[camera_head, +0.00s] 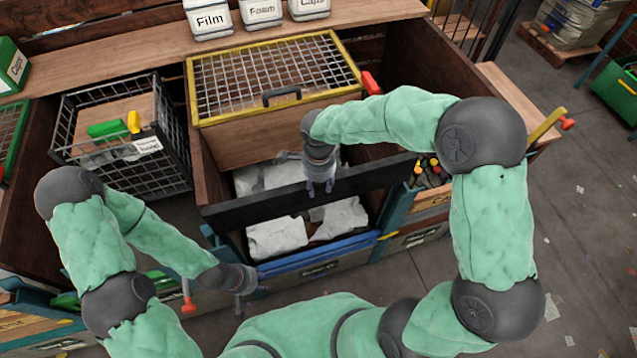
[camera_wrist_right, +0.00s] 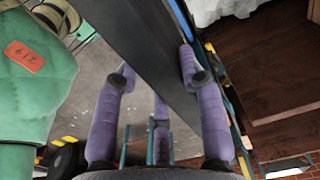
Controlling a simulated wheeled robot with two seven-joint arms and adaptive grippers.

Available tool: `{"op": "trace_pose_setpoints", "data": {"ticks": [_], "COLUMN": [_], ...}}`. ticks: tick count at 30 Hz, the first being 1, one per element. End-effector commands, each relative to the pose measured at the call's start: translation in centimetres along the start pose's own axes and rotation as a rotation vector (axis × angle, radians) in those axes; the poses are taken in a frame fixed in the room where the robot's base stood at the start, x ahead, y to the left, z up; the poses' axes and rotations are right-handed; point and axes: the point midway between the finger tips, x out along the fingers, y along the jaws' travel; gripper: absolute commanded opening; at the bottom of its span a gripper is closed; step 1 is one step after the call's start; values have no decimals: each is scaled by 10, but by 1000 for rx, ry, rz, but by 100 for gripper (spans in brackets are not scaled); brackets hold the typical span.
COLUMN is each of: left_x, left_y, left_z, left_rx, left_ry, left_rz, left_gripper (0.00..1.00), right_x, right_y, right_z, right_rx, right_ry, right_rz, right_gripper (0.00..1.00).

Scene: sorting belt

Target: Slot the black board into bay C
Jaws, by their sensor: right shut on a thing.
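The black board (camera_head: 255,205) is a long dark plank, lying aslant across the middle bay in the head view. My right gripper (camera_head: 321,187) is shut on it near its middle. In the right wrist view the board (camera_wrist_right: 150,45) runs between the fingers (camera_wrist_right: 158,85). My left gripper (camera_head: 250,297) hangs empty at the front of the bays, with its fingers apart. White crumpled sheets (camera_head: 277,236) lie below and behind the board. A blue-edged front panel (camera_head: 320,262) carries a label too small to read, so I cannot tell which bay is C.
A yellow-framed mesh lid (camera_head: 272,75) covers a wooden box behind the board. A black wire basket (camera_head: 120,165) stands to the left. Bins marked Film (camera_head: 209,20), Foam (camera_head: 262,11) and Caps (camera_head: 308,7) stand on the back shelf.

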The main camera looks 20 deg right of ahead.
Motion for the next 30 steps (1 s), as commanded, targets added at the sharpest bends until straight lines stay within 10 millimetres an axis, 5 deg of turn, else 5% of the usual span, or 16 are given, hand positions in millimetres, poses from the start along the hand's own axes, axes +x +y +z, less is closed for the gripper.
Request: {"op": "trace_pose_setpoints", "data": {"ticks": [30], "left_x": [76], "left_y": [-27], "left_z": [-3], "left_rx": [0], "left_ry": [0], "left_rz": [0], "left_gripper": [40], "right_x": [92], "right_y": [-2], "right_z": [0], "right_rx": [1], "right_ry": [-1], "right_rz": [-5], "right_gripper": [0]}}
